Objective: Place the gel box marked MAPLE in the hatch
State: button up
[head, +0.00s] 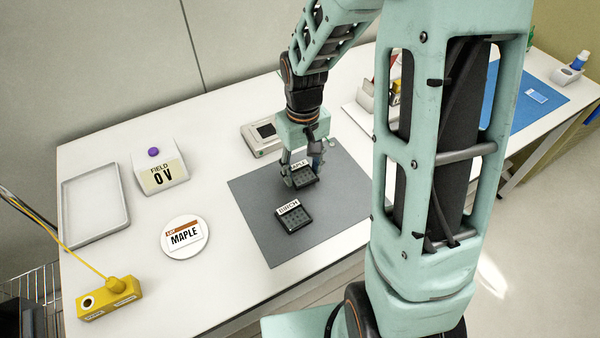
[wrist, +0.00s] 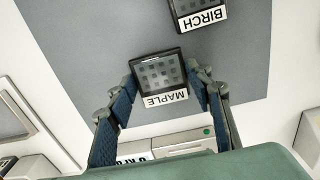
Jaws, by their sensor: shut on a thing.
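The MAPLE gel box (head: 306,178) is a small dark square box with a grid of pockets and a white label, above or on the grey mat (head: 345,210). My gripper (head: 299,172) has its fingers on two opposite sides of it. In the wrist view the MAPLE box (wrist: 160,73) sits between the two blue-padded fingers of my gripper (wrist: 164,84), label toward the palm. I cannot tell whether it touches the mat. A like box marked BIRCH (head: 293,217) lies on the mat nearby, apart from it; it also shows in the wrist view (wrist: 199,14). I cannot make out a hatch.
A white round dish with a MAPLE card (head: 184,237), a FIELD 0V block (head: 160,175), an empty white tray (head: 94,207) and a yellow corded box (head: 108,298) stand at left. A white device with a dark screen (head: 262,135) stands behind the mat. A blue mat (head: 515,100) is at right.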

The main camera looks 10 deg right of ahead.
aim_at(303, 173)
jog(key=shift+f+b, duration=0.6)
jog(key=shift+f, duration=0.75)
jog(key=shift+s, duration=0.1)
jog(key=shift+f, duration=0.2)
jog(key=o, duration=1.2)
jog(key=shift+o, duration=0.2)
jog(key=shift+r, duration=0.2)
